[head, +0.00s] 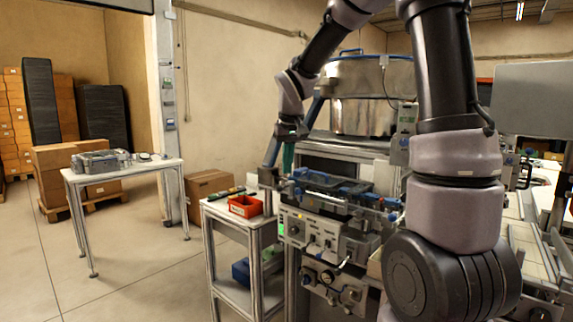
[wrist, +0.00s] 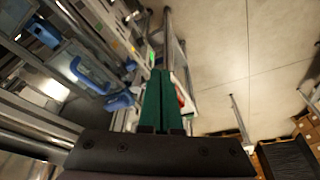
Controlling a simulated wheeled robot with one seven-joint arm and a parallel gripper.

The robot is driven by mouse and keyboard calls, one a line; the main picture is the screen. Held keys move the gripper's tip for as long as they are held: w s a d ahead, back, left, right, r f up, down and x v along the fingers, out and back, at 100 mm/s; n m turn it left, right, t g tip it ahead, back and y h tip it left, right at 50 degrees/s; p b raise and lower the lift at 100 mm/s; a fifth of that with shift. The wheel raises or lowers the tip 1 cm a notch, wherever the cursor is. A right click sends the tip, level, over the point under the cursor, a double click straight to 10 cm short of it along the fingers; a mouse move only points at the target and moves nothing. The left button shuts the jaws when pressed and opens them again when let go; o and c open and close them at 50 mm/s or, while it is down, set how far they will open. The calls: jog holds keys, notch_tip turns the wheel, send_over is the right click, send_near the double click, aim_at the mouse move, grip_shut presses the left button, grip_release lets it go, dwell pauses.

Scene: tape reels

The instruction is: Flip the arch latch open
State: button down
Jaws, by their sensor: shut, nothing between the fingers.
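In the head view my gripper (head: 287,168) points down at the left end of the grey machine, beside its blue parts. Its green fingers are closed together and empty; they also show in the wrist view (wrist: 158,76). A blue arch-shaped piece (wrist: 90,75), which looks like the arch latch, is left of the fingertips in the wrist view, apart from them. A blue knob-like part (wrist: 119,101) sits closer to the fingers. In the head view the latch cannot be told apart from the other blue parts (head: 318,176).
A side cart (head: 222,209) with a red bin (head: 245,206) stands left of the machine. A large metal drum (head: 358,85) rises behind. A small table (head: 110,174) with a grey case stands further left.

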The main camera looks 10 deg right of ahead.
aim_at(286, 186)
jog(key=w+f, duration=0.6)
jog(key=f, duration=0.1)
jog(key=shift+a+f, duration=0.15)
dwell(0.3)
jog(key=shift+w+a+m, duration=0.1)
jog(key=shift+a+m, duration=0.1)
jog(key=shift+m, duration=0.1)
